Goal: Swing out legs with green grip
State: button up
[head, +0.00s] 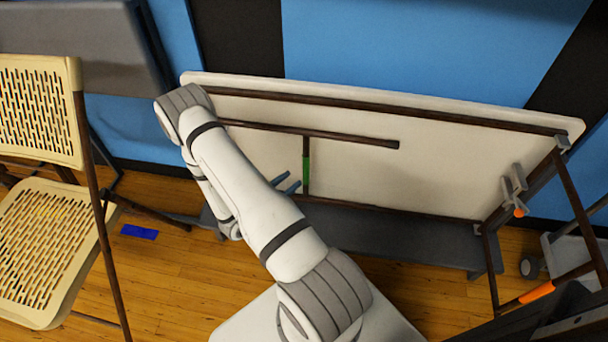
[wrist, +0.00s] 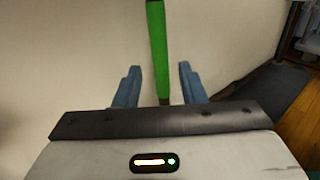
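A white folding table stands on its side, its underside (head: 420,185) facing me. A brown leg bar with a green grip (head: 306,172) is folded against the underside, left of centre. My gripper (head: 289,184) is open close to the green grip. In the wrist view, the green grip (wrist: 157,45) runs up between the two blue fingers of my gripper (wrist: 158,85), apart from both. On the right, another leg set with an orange grip (head: 537,293) is swung out from the table.
A beige folding chair (head: 45,200) stands at the left, near a blue tape patch (head: 139,232) on the wood floor. A grey folded table (head: 85,60) leans behind it. A wheeled cart (head: 565,250) is at the far right.

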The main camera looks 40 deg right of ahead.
aim_at(304, 171)
jog(key=shift+w+d+b, duration=0.2)
jog(key=shift+d+b, duration=0.15)
jog(key=shift+d, duration=1.6)
jog(key=shift+w+d+b, duration=0.2)
jog(key=shift+d+b, duration=0.15)
jog(key=shift+d, duration=1.55)
jog(key=shift+c, duration=0.6)
grip_shut()
jog(key=shift+f, duration=0.1)
